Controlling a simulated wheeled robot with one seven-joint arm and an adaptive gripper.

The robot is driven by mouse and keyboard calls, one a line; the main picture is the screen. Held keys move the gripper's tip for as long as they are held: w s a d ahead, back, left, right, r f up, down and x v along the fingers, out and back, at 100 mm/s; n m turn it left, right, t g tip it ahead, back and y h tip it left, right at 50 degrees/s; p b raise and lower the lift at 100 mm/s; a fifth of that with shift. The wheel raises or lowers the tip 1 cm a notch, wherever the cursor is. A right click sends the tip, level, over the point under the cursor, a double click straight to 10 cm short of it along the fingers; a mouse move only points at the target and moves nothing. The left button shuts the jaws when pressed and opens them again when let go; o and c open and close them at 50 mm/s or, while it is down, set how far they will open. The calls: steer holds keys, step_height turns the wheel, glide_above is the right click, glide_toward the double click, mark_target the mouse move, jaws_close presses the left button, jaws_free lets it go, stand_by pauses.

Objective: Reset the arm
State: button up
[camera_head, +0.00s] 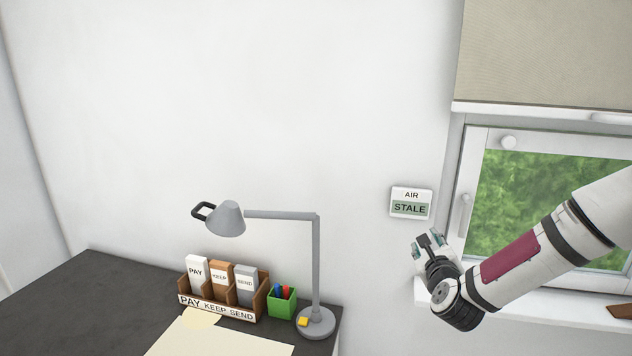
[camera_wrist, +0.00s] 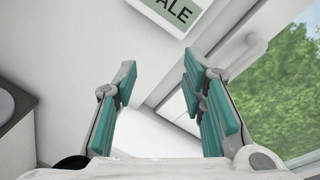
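My arm reaches in from the right of the head view, in front of the window. My gripper (camera_head: 428,240) is at its end, below the sign reading AIR STALE (camera_head: 410,203) and left of the window handle. In the wrist view the two teal finger pads of my gripper (camera_wrist: 158,90) stand apart with nothing between them. The lower edge of the sign (camera_wrist: 172,14) shows above the fingers there.
A dark desk (camera_head: 90,290) at lower left holds a grey lamp (camera_head: 316,265), a wooden sorter (camera_head: 220,308), a green pen cup (camera_head: 281,303) and paper. The window (camera_head: 540,190) has a handle (camera_head: 465,212), a sill (camera_head: 560,312) and a blind (camera_head: 545,55). The wall above the desk is bare.

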steer(key=s+a+r+n+g+y, duration=0.25)
steer(key=s+a+n, duration=0.25)
steer(key=n, duration=0.4)
steer(key=s+a+r+n+g+y, duration=0.1)
steer(key=s+a+r+n+g, duration=0.3)
steer(key=n, duration=0.5)
steer(key=s+r+n+g, duration=0.1)
steer(key=s+n, duration=0.3)
steer(key=s, duration=0.6)
steer(key=s+r+n+g, duration=0.1)
steer(key=s+r+n, duration=0.3)
steer(key=s, duration=0.5)
steer(key=s+r+n+g, duration=0.2)
steer(key=s+n, duration=0.3)
steer(key=s, duration=0.5)
steer(key=shift+s+a+r+h, duration=0.25)
steer(key=shift+s+r+h, duration=0.1)
steer(key=shift+r, duration=0.1)
